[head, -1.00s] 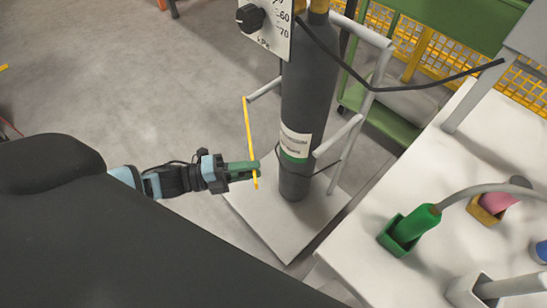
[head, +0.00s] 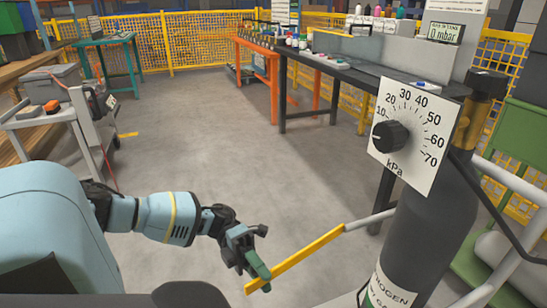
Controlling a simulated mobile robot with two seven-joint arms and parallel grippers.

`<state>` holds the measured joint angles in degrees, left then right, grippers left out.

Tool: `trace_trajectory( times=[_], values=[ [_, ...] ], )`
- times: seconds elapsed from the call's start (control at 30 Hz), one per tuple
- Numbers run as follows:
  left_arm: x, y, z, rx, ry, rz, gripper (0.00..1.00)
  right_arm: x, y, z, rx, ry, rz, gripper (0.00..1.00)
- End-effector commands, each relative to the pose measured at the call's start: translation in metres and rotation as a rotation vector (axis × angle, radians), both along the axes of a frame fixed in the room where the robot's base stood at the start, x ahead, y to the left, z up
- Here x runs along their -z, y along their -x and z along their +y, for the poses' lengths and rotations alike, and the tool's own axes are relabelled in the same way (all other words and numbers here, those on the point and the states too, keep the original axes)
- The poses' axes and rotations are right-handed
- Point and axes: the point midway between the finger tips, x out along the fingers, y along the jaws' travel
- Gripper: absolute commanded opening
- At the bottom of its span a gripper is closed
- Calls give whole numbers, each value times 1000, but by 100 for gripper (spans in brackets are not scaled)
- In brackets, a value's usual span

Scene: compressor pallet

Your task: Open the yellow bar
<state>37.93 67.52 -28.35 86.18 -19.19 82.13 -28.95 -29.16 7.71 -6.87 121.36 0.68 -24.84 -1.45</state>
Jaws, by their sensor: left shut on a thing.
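The yellow bar (head: 300,256) is a thin, straight bar. Its far end meets a pale grey tube (head: 370,220) of the frame around the dark gas cylinder (head: 432,235). Its near end points toward the bottom of the head view, to the left of the cylinder. My left gripper (head: 259,279), with green fingers, is shut on the bar close to this near end. The fingers hide a little of the bar. My right gripper is not in view.
A white kPa dial plate (head: 412,140) with a black knob stands in front of the cylinder. A grey cart (head: 75,110) is at the left; orange and dark workbenches (head: 345,75) stand behind. The grey floor (head: 200,140) between them is clear.

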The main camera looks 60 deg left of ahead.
Motion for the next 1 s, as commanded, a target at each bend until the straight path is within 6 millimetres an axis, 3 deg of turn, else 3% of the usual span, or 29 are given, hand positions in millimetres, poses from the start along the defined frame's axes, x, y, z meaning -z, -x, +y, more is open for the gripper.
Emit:
trace_trajectory(
  times=[0.6,0.63,0.7,0.8,1.0],
  values=[
    [1,-1,9,38,-4,-1,0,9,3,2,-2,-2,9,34],
    [1,-1,9,38,-4,-1,30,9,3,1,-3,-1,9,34],
    [0,-1,9,38,-4,-1,39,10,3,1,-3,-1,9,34],
    [0,-1,9,38,-3,-1,50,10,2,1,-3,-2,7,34],
    [0,-1,9,39,-2,-1,50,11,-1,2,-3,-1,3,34]
  ],
)
